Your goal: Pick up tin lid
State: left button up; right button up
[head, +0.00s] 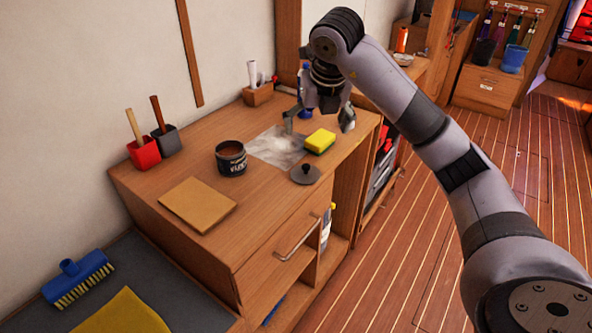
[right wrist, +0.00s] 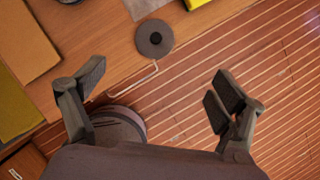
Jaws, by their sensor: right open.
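The tin lid (head: 305,175) is a dark grey disc with a small knob on top. It lies flat on the wooden cabinet top, near the front edge and in front of the yellow sponge. In the right wrist view the lid (right wrist: 154,39) shows whole, beyond the open fingers and between their lines. My right gripper (head: 319,121) is open and empty, raised above the cabinet top, its fingers apart from the lid. It also shows open in the right wrist view (right wrist: 160,85). My left gripper is not in view.
A dark open tin (head: 231,159) stands left of the lid. A yellow-green sponge (head: 320,141) and a pale sheet (head: 277,148) lie behind it. A tan board (head: 198,204) lies at the front left. A drawer handle (head: 298,241) juts out below the edge.

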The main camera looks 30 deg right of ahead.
send_near(306, 166)
jog(key=x, duration=0.2)
jog(key=d+x, duration=0.1)
jog(key=x, duration=0.1)
jog(key=shift+w+p, duration=0.15)
jog(key=shift+p, duration=0.25)
jog(key=shift+w+f, duration=0.1)
jog(key=shift+f, duration=0.15)
jog(key=x, duration=0.3)
jog(key=a+p+x, duration=0.1)
jog(key=shift+w+d+f, duration=0.1)
jog(key=shift+f, duration=0.35)
jog(key=shift+w+d+f, duration=0.1)
jog(key=shift+d+f, duration=0.05)
jog(key=shift+f, duration=0.15)
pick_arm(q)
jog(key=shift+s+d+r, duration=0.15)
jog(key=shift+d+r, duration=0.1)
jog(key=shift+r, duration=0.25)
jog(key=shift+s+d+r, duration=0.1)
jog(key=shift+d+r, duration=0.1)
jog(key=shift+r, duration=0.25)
